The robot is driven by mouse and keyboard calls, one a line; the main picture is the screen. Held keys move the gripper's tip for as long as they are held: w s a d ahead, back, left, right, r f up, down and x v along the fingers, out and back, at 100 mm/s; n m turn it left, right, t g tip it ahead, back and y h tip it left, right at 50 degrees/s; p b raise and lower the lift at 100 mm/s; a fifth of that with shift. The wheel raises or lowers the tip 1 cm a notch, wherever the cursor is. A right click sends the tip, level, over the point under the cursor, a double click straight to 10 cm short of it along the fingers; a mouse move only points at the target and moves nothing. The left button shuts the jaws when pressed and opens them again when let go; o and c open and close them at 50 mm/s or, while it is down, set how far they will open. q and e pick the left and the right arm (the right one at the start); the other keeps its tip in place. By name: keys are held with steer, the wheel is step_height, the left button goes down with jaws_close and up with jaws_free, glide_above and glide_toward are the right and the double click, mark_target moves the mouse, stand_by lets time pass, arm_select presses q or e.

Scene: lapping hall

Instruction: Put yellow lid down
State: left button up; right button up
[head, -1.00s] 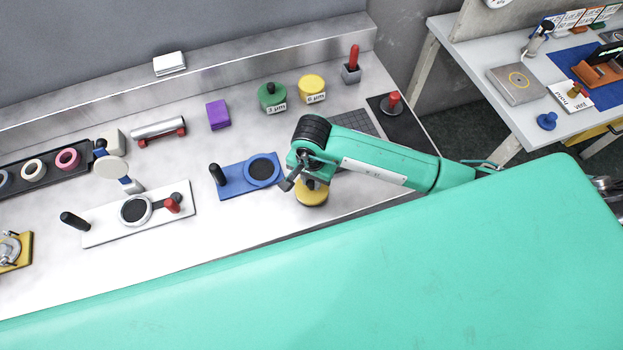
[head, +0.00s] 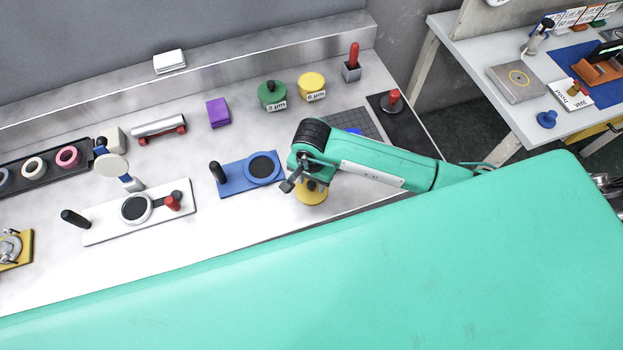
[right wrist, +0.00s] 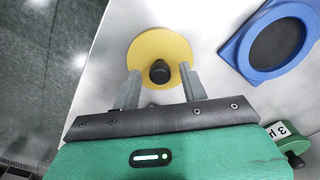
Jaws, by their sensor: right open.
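The yellow lid (head: 312,196) is a round disc with a black knob. It appears to lie flat on the metal bench near its front edge, partly hidden by my right gripper (head: 300,184). In the right wrist view the lid (right wrist: 146,46) shows with its knob up. My right gripper (right wrist: 160,78) is open there, with one finger on each side of the knob and a clear gap to both. The yellow jar (head: 312,87) marked 6 µm stands at the back of the bench with no knob on top. My left gripper is not in view.
A blue plate (head: 235,182) with a round dark insert and black handle lies just left of the lid. A green jar (head: 270,94) stands behind. A grey gridded mat (head: 352,117) and a red-knobbed piece (head: 392,100) lie to the right. The bench's front edge is close.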

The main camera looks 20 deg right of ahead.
mark_target(311, 183)
steer(key=shift+r, duration=0.35)
step_height(311, 183, up, 12)
steer(key=b, duration=0.4)
steer(key=shift+f, duration=0.2)
